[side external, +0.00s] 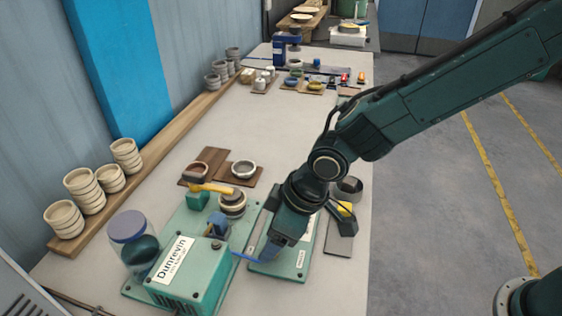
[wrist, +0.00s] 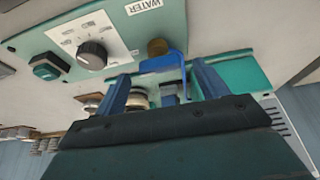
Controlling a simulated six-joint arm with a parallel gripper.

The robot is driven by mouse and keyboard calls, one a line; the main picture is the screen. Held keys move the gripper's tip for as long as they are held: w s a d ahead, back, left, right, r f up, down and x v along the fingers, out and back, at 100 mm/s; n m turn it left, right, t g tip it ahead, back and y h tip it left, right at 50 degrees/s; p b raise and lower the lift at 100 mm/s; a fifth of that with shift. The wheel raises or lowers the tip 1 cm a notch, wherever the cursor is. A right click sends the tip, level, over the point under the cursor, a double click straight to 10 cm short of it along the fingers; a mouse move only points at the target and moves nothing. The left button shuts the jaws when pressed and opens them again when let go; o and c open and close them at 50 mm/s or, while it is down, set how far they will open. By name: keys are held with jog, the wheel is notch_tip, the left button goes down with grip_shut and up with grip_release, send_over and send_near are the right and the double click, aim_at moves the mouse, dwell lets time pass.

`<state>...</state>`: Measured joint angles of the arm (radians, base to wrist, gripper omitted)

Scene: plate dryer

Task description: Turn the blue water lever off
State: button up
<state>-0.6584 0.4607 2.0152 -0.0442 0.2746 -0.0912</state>
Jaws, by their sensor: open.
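In the side view my gripper (side external: 271,247) is low over a green and pale control unit (side external: 293,259). The gripper and wrist hide part of that unit there.
A black knob (wrist: 92,55) and a green button (wrist: 50,67) are on the same panel. The green Dunrevin machine (side external: 190,275), with a glass jar (side external: 133,243), stands to the left. Stacked bowls (side external: 84,190) line a wooden shelf. The middle of the table is clear.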

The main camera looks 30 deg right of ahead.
jog(key=v, duration=1.2)
jog(key=shift+d+r, duration=0.15)
jog(key=shift+r, duration=0.15)
jog(key=shift+d, duration=0.1)
jog(key=s+d+r+m+t+h, duration=0.1)
jog(key=s+d+r+m, duration=0.15)
jog(key=d, duration=0.55)
jog(key=s+d+r+m+t, duration=0.1)
jog(key=s+d+r+m, duration=0.2)
jog(key=d, duration=0.5)
jog(key=s+d+m+h, duration=0.2)
jog(key=s+d+m, duration=0.1)
jog(key=s+d, duration=0.7)
jog(key=shift+s+d+r, duration=0.4)
jog(key=shift+r, duration=0.1)
